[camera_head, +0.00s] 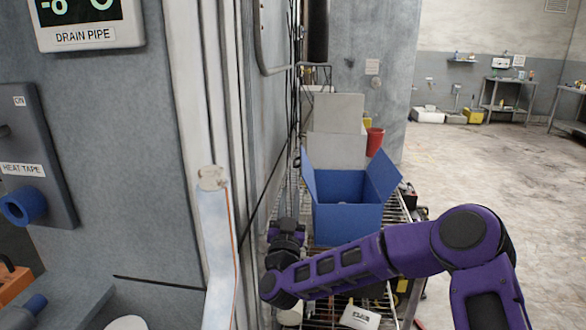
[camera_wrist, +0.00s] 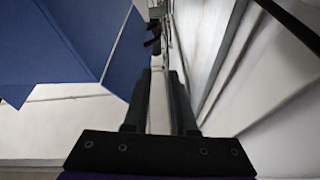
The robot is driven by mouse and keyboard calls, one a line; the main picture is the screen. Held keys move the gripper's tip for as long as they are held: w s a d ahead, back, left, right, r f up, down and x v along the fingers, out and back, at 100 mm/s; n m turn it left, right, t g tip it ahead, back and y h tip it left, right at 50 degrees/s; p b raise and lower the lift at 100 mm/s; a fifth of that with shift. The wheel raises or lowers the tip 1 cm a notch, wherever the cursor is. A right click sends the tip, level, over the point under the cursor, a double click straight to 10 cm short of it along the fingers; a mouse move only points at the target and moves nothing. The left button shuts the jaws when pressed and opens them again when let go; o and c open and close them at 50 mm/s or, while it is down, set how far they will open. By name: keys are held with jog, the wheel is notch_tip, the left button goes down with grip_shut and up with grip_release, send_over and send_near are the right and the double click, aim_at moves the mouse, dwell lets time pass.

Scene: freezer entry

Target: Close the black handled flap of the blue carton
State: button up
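The blue carton (camera_head: 345,222) stands open on a wire rack. Its left flap (camera_head: 309,182) and right flap (camera_head: 383,174) stick up and outward. A small black handle (camera_head: 297,158) shows at the left flap's outer edge. In the wrist view the blue flap (camera_wrist: 127,55) is at upper left, with the black handle (camera_wrist: 153,42) beside its edge. My gripper (camera_head: 287,228) is left of the carton, its fingers unclear in the head view. In the wrist view my gripper (camera_wrist: 160,75) has its fingers apart with nothing between them, pointing toward the handle's side and apart from it.
A grey wall and door frame (camera_head: 195,110) rise close on the left of my gripper. The wire rack (camera_head: 398,212) holds a red cup (camera_head: 375,141) behind the carton and a white box (camera_head: 359,318) in front. Open floor (camera_head: 480,160) lies to the right.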

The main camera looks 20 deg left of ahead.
aim_at(294, 168)
jog(key=w+a, duration=0.1)
jog(key=w, duration=0.3)
jog(key=w+a+r, duration=0.1)
jog(key=w, duration=0.3)
jog(key=w+a, duration=0.1)
jog(key=w, duration=0.3)
jog(key=shift+w+a+r, duration=0.15)
jog(key=shift+w+a, duration=0.05)
jog(key=shift+a, duration=0.1)
jog(key=shift+w+a+r, duration=0.2)
jog(key=shift+w+r, duration=0.05)
jog(key=shift+w, duration=0.4)
grip_shut()
dwell(0.4)
